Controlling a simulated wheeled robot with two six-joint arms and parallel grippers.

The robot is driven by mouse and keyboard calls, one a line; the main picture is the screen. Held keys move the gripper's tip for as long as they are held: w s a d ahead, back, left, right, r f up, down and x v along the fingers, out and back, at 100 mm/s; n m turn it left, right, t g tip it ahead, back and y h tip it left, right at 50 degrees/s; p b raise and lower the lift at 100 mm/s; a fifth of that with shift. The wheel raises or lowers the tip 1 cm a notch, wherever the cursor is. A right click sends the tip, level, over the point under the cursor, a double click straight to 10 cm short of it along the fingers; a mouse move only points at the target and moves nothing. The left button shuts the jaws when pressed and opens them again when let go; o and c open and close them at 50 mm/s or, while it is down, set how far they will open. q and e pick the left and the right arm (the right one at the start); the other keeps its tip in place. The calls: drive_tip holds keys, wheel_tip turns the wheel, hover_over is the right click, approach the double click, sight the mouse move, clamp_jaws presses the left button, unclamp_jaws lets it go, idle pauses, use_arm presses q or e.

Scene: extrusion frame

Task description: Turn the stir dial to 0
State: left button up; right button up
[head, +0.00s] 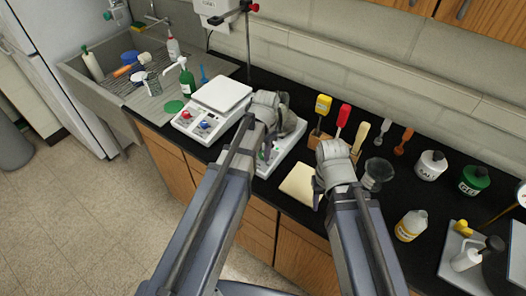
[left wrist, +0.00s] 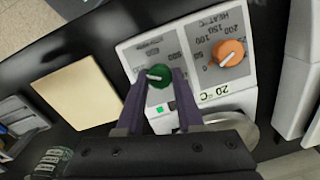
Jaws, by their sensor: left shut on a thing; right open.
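The green stir dial (left wrist: 160,76) is on the light front panel of a hotplate (left wrist: 130,55), between my left gripper's fingertips in the left wrist view. Its white pointer points to the left of that picture. My left gripper (left wrist: 162,80) is shut on this dial. In the head view my left arm covers much of the hotplate (head: 291,142). An orange heat dial (left wrist: 229,53) sits beside the green one, and a display between them and the edge reads 20 °C. My right gripper (head: 320,186) is open and empty above the counter near a cream pad.
A second hotplate (head: 222,95) with red and blue dials stands to the left. The cream pad (head: 299,185) lies between the grippers. Handled tools in a wooden block (head: 319,138), a dark beaker (head: 377,172) and several bottles stand to the right. A sink (head: 100,75) is at the far left.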

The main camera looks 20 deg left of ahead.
use_arm(q)
clamp_jaws()
drive_tip(key=shift+n, duration=0.3)
drive_tip(key=n+h, duration=0.1)
drive_tip(key=n, duration=0.4)
drive_tip(key=shift+a+n, duration=0.15)
drive_tip(key=shift+n, duration=0.15)
drive_tip(key=n+h, duration=0.1)
drive_tip(key=n, duration=0.4)
drive_tip(key=shift+a, duration=0.1)
use_arm(e)
drive_tip(key=shift+f, duration=0.15)
use_arm(q)
drive_tip(key=shift+n, duration=0.4)
drive_tip(key=o, duration=0.6)
unclamp_jaws()
